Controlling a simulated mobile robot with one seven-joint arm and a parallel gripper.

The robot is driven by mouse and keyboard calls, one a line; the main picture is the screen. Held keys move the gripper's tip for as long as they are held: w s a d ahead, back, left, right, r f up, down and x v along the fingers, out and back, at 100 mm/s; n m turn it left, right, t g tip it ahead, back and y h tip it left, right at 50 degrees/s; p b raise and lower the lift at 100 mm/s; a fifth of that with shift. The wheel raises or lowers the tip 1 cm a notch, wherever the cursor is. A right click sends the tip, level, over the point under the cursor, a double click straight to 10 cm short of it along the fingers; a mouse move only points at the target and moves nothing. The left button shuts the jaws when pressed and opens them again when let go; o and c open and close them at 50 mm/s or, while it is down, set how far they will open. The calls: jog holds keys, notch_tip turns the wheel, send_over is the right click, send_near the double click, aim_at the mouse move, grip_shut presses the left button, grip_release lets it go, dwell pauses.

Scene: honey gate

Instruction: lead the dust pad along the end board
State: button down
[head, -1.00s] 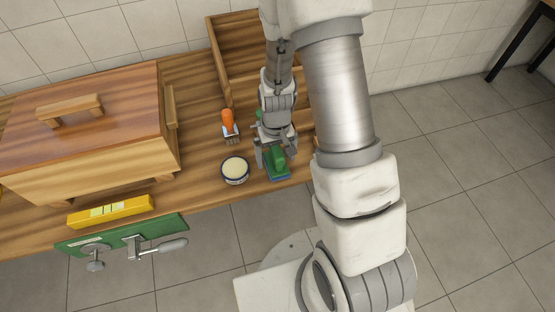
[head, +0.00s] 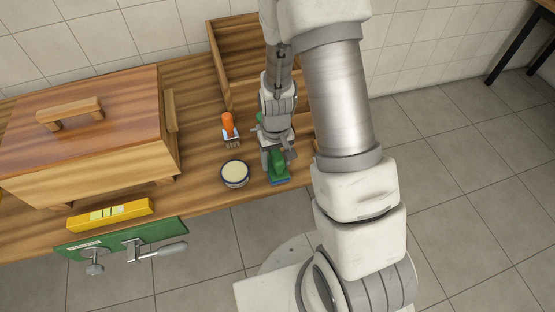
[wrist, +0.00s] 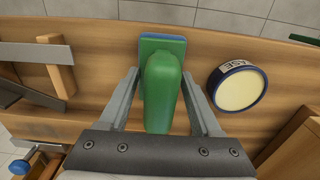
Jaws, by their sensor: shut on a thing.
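The dust pad (head: 278,168) has a green handle on a flat blue base and lies on the bench near its front edge. In the wrist view its green handle (wrist: 160,90) is between my two fingers. My gripper (head: 273,158) is shut on that handle, coming from behind and above. The wooden box (head: 110,160) stands at the left; its right end board (head: 172,112) carries a batten and is well apart from the pad. I cannot tell for sure which board is the end board.
A round tin (head: 235,173) stands just left of the pad, and also shows in the wrist view (wrist: 238,88). An orange-handled brush (head: 229,125) lies behind it. A yellow block (head: 110,213) and a green clamp plate (head: 120,238) are at the front left. An open wooden tray (head: 222,65) is behind.

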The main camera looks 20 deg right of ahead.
aim_at(276, 152)
jog(key=shift+r+p, duration=2.75)
jog(key=shift+r, duration=0.75)
jog(key=shift+r, duration=0.1)
notch_tip(276, 152, up, 5)
jog(key=p, duration=0.4)
